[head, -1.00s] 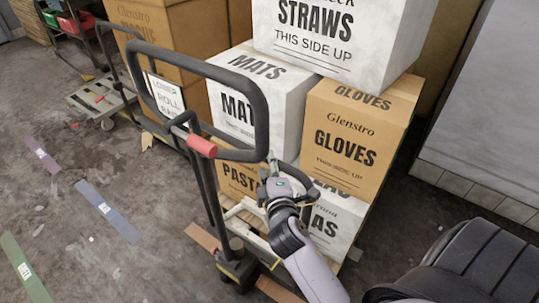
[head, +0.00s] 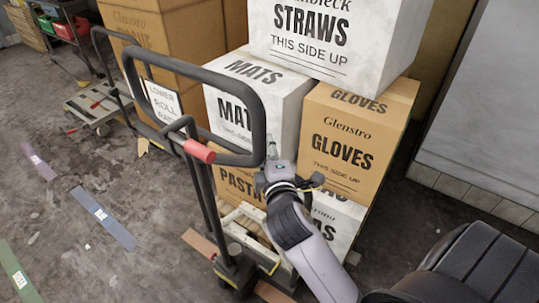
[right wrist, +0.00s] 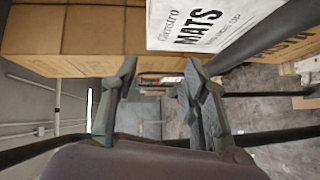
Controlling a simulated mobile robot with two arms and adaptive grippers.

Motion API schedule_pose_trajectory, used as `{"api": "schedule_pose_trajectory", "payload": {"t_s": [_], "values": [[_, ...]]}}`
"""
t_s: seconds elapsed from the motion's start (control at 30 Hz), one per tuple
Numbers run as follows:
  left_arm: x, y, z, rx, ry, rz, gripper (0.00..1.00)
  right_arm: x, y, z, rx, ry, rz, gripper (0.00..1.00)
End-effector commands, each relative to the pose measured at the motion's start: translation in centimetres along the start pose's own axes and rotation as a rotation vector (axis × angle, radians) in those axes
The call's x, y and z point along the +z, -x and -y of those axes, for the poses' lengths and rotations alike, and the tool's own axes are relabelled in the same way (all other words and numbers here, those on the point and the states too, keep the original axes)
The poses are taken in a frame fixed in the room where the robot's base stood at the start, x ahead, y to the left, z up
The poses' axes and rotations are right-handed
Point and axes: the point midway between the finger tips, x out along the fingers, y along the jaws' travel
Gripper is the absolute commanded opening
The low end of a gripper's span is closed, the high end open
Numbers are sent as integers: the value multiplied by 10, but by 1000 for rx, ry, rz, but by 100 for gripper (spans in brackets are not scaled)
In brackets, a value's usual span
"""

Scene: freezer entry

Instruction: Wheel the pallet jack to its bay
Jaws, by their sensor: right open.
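The pallet jack stands in the middle of the head view, with a black loop handle (head: 262,110) and a red grip (head: 199,151) at the loop's lower bar. Its low base (head: 235,268) is partly hidden by boxes and my arm. My right gripper (head: 272,150) is open at the lower right corner of the loop; whether it touches is unclear. In the right wrist view the open fingers (right wrist: 155,95) have nothing visible between their tips, and a dark bar (right wrist: 275,137) crosses near their base. My left gripper is not in view. No bay is clearly identifiable.
Stacked boxes, including a STRAWS box (head: 340,40) and a GLOVES box (head: 345,140), stand close behind the handle. A low cart (head: 95,105) stands at upper left. Blue tape (head: 103,218) and green tape (head: 14,270) mark the mostly open floor on the left.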

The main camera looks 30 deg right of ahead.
Motion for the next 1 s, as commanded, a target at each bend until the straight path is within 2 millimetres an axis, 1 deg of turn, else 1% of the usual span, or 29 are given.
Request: {"api": "schedule_pose_trajectory", "payload": {"t_s": [0.03,0.07,0.17,0.2,0.3,0.4,0.5,0.6,0.67,0.73,0.87,1.0], "values": [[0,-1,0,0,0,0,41,6,8,12,-8,5,9,41],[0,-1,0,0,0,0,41,9,15,19,-9,6,16,41],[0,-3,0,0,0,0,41,24,44,44,-7,10,33,41],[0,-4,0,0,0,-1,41,28,58,53,-6,11,34,41],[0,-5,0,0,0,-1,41,36,88,69,-3,10,23,41],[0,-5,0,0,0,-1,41,39,111,78,-4,9,7,41],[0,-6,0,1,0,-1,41,40,124,83,-6,5,-7,41],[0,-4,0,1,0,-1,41,40,126,83,-5,3,-13,41],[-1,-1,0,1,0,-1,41,39,121,82,-2,3,-14,41],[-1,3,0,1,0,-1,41,39,112,81,-1,3,-15,41],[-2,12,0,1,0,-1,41,38,87,80,0,5,-14,41],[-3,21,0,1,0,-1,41,38,55,80,0,6,-12,41]]}}
